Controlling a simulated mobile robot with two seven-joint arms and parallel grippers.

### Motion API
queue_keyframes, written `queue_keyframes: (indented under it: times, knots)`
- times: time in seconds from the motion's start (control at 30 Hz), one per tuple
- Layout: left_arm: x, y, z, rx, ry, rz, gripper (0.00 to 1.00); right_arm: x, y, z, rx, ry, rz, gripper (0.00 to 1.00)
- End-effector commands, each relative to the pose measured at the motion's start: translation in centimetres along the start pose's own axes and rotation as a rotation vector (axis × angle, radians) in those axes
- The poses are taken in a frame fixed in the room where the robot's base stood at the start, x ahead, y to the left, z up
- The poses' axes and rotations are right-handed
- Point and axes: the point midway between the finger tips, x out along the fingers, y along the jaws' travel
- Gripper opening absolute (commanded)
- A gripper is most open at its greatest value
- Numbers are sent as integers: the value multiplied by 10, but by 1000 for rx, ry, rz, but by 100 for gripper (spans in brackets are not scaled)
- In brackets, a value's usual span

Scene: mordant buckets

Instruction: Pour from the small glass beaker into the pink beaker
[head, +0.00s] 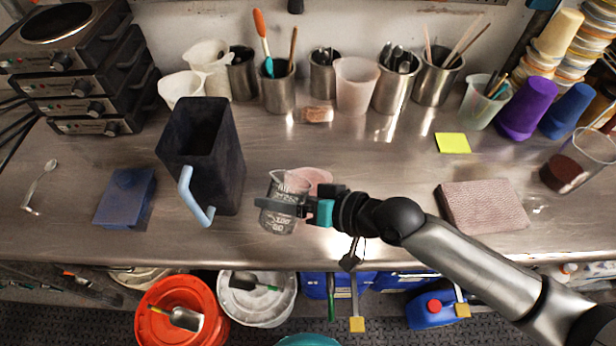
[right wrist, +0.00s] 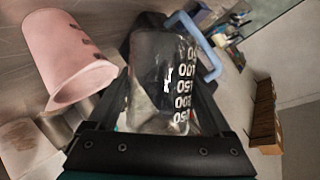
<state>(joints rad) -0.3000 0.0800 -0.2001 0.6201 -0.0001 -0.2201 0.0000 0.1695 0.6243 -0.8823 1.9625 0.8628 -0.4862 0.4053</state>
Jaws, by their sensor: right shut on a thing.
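The small glass beaker (head: 284,187), clear with printed graduation marks, is held in my right gripper (head: 280,207) above the front of the steel counter. In the right wrist view the small glass beaker (right wrist: 160,75) sits between the two black fingers. Its contents are hard to make out, and I see no stream leaving it. The pink beaker (head: 318,177) stands just behind and right of it, partly hidden by the glass beaker and gripper. The right wrist view shows the pink beaker (right wrist: 65,55) at the left, apart from the fingers. My left gripper is out of view.
A tall dark pitcher (head: 205,150) with a blue handle stands close on the left. A blue block (head: 125,197) lies beyond it. A folded pinkish cloth (head: 482,207) lies right. Steel cups and plastic beakers line the back. Bare counter (head: 385,150) lies between.

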Motion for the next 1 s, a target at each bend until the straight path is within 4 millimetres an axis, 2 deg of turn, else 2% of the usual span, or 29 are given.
queue_keyframes:
  times: [0.03,0.4,0.5,0.77,1.0]
  knots:
    - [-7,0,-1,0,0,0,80,0,-2,0,-24,9,10,6]
    - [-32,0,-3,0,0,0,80,6,-5,18,-202,60,83,6]
    - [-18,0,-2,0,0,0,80,16,7,32,-237,71,98,6]
    - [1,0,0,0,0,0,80,33,25,60,-328,96,135,6]
    - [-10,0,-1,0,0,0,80,34,19,68,-454,135,188,6]
